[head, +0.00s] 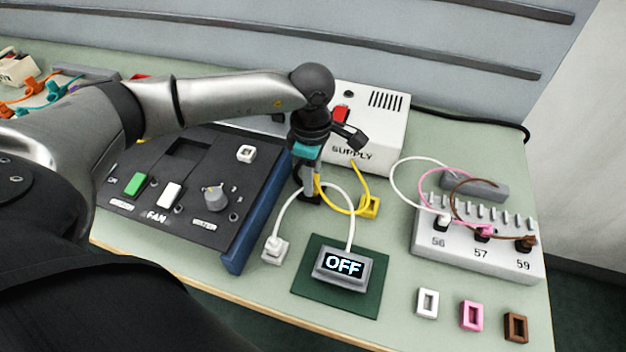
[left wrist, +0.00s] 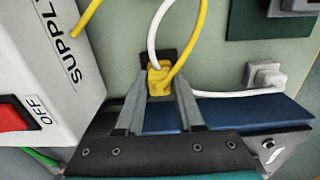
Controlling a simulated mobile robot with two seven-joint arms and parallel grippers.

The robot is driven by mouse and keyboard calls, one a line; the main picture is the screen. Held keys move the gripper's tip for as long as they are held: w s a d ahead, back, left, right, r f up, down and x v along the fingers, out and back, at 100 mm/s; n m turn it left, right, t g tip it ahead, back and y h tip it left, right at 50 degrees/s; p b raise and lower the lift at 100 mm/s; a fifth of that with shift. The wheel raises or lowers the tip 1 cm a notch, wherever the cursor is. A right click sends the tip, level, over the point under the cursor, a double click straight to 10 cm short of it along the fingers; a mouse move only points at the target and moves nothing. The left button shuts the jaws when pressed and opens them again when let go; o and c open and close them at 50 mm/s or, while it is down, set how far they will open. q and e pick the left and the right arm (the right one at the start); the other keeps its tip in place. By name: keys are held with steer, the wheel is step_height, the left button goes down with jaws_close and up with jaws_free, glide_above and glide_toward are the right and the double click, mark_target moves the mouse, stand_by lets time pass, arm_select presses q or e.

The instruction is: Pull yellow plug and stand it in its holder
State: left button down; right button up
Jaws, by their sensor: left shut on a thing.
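My left gripper (head: 311,196) points down between the fan panel and the supply box (head: 372,122). In the left wrist view its two fingers (left wrist: 160,90) are shut on the yellow plug (left wrist: 158,78). In the head view the fingers mostly hide the plug. The yellow cable (head: 359,182) loops from the supply box to the gripper. The yellow holder (head: 370,206), a small open frame, stands on the table to the right of the gripper. A dark part shows behind the plug; I cannot tell what it is. My right gripper is not in view.
The fan panel (head: 190,190) with its blue side lies left of the gripper. A white cable (head: 285,212) passes close by to a white plug (head: 275,249). The OFF display (head: 343,265) stands in front, the terminal block (head: 475,245) at right. White, pink and brown holders stand front right.

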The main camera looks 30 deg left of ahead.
arm_select(q)
jaws_free()
stand_by(0.4)
step_height(320, 180, up, 15)
steer(key=p, duration=0.1)
steer(key=shift+p, duration=0.3)
steer(key=shift+r, duration=0.1)
stand_by(0.5)
